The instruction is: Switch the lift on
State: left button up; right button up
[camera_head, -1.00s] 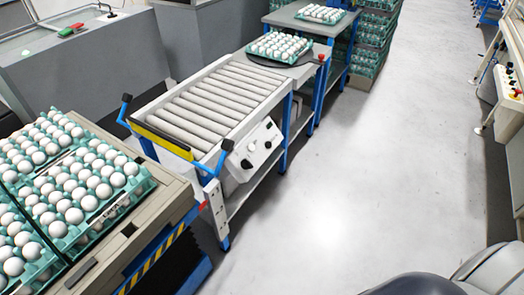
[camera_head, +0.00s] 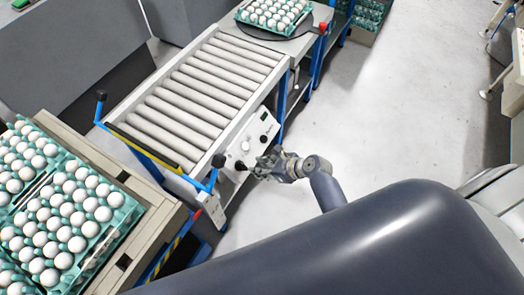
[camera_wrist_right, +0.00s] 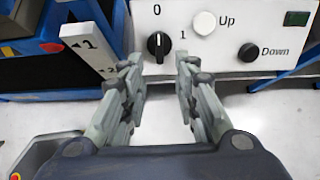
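The lift's white control panel (camera_head: 250,141) is on the side of the roller conveyor in the head view. In the right wrist view the panel (camera_wrist_right: 230,58) shows a black rotary switch (camera_wrist_right: 159,45) between the marks 0 and 1, its white line pointing up, nearer the 0. A white Up button (camera_wrist_right: 204,23) and a black Down button (camera_wrist_right: 249,52) are to its right. My right gripper (camera_head: 258,165) is in front of the panel. In the wrist view its fingers (camera_wrist_right: 160,70) are apart and empty, just below the switch. My left gripper is not in view.
The roller conveyor (camera_head: 200,95) has a blue handle frame (camera_head: 213,178) by the panel. Trays of eggs stand on a pallet (camera_head: 150,215) at the left. Another egg tray (camera_head: 272,30) is at the conveyor's far end. The floor (camera_head: 390,120) to the right is clear.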

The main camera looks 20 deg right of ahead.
aim_at(244, 166)
jog(key=b+x, duration=0.5)
jog(key=b, duration=0.1)
jog(key=shift+w+a+f, duration=0.1)
jog(key=shift+w+f, duration=0.05)
jog(key=shift+w+a+f, duration=0.35)
jog(key=shift+w+a, duration=0.15)
jog(key=shift+w, duration=0.1)
jog(key=shift+b+x, duration=0.3)
jog(key=shift+x, duration=0.5)
jog(key=shift+c, duration=0.5)
